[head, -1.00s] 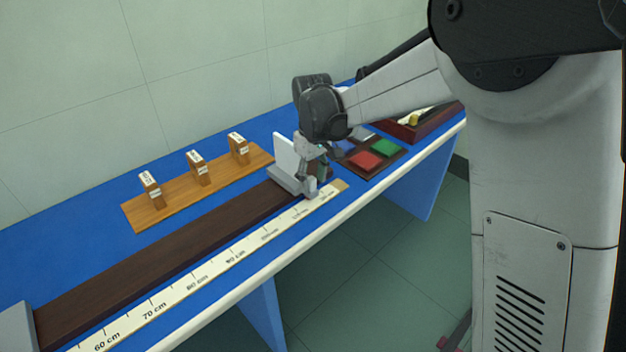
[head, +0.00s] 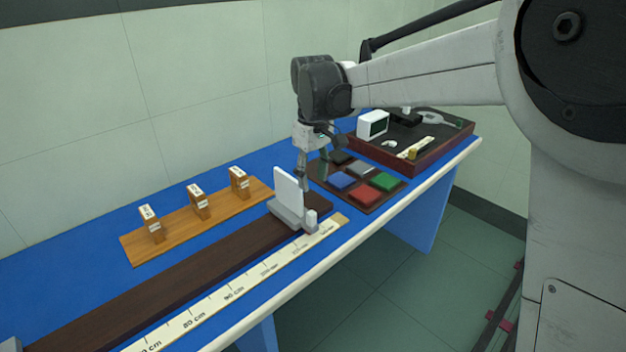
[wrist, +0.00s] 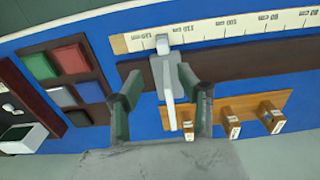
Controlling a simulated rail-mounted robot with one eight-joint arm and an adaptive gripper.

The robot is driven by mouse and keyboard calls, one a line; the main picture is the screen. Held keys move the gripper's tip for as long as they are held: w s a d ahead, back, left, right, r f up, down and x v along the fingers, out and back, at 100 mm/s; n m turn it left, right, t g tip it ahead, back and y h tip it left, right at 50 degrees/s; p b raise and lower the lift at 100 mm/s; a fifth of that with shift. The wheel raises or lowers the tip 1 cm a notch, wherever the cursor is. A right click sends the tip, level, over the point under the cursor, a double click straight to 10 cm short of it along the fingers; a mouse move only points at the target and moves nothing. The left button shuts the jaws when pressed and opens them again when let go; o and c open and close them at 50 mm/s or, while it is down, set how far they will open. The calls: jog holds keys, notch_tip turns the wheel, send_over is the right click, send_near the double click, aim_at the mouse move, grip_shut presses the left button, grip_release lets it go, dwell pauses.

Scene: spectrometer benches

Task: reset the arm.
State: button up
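My gripper (head: 315,182) hangs pointing down above the right end of the dark rail (head: 165,285). In the wrist view my gripper (wrist: 161,104) is open, its two fingers apart with nothing held between them. A white upright screen on a grey slider (head: 287,214) stands on the rail just below and beside the fingers. In the wrist view the slider (wrist: 165,70) shows beyond the gap between the fingers, apart from them as far as I can tell.
A ruler strip (head: 235,292) runs along the front of the blue bench. A wooden board (head: 175,230) with three labelled blocks lies at the back left. A dark tray of coloured squares (head: 373,206) and a red-brown tray (head: 425,161) with instruments lie to the right.

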jog(key=s+d+r+m+t, duration=0.3)
jog(key=s+d, duration=0.7)
jog(key=s+d+r+m+t, duration=0.2)
jog(key=s+d+m, duration=0.2)
jog(key=s+d, duration=0.6)
jog(key=s+d+f+m+t, duration=0.2)
jog(key=s+d+f, duration=0.2)
jog(key=s, duration=0.3)
jog(key=shift+s+f, duration=0.15)
jog(key=shift+s, duration=0.1)
